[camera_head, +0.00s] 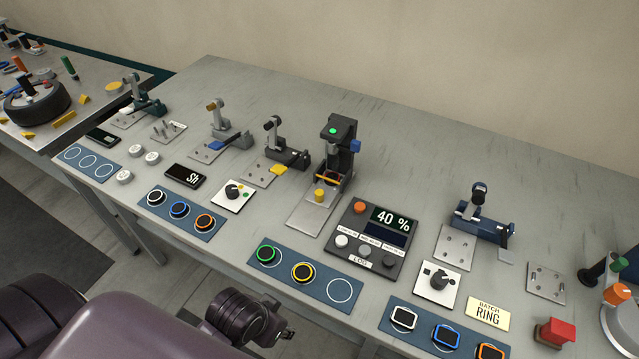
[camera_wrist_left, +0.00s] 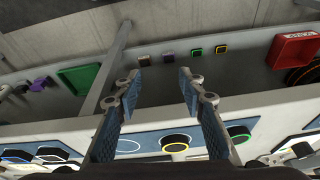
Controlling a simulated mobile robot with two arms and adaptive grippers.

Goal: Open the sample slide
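The tester (camera_head: 338,150), a dark upright device with a green button on top, stands mid-table in the head view. A yellow knob (camera_head: 319,195) sits low at its front on a pale metal base plate (camera_head: 305,213). I cannot tell which part is the sample slide or whether it is open. My left arm comes in at the bottom of the head view, its gripper (camera_head: 286,333) small at the table's front edge, well short of the tester. In the left wrist view my left gripper (camera_wrist_left: 162,77) has its fingers apart with nothing between them. My right gripper is not visible.
A control box (camera_head: 371,242) reading 40 % stands right of the tester. A blue mat (camera_head: 318,281) with green and yellow rings lies in front. Lever clamps (camera_head: 285,155) stand to the left and a blue clamp (camera_head: 483,225) to the right. The left wrist view shows red (camera_wrist_left: 293,50) and green (camera_wrist_left: 82,82) trays.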

